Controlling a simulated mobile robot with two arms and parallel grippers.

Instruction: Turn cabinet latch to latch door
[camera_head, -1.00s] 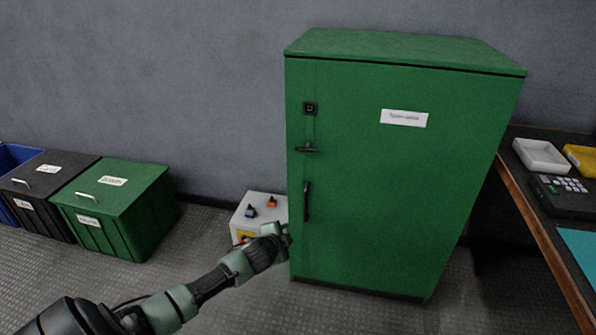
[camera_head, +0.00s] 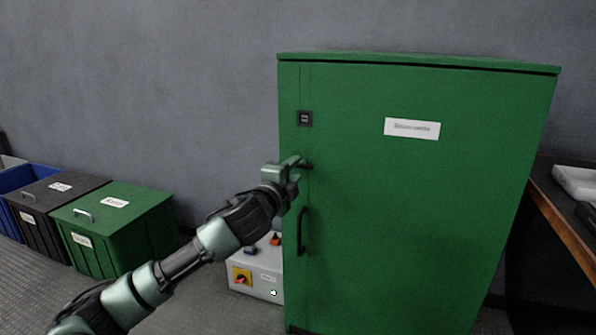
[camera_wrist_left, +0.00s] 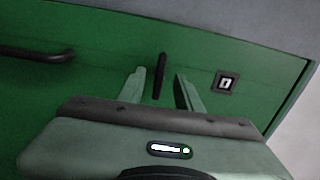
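The green cabinet (camera_head: 400,210) stands upright with its door flush in the frame. Its dark latch (camera_head: 307,166) sits on the door's left edge, partly covered by my left gripper (camera_head: 298,168) in the head view. In the left wrist view the latch (camera_wrist_left: 161,75) shows as a dark bar between the two fingers of my left gripper (camera_wrist_left: 161,88). The fingers are spread, with a gap on both sides of the bar. Whether they touch it cannot be told. My right gripper is not in view.
Below the latch is a black vertical door handle (camera_head: 301,231); above it is a small square plate (camera_head: 305,118). A white control box (camera_head: 262,275) stands beside the cabinet. Bins (camera_head: 118,225) line the left wall. A table (camera_head: 565,235) stands at the right.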

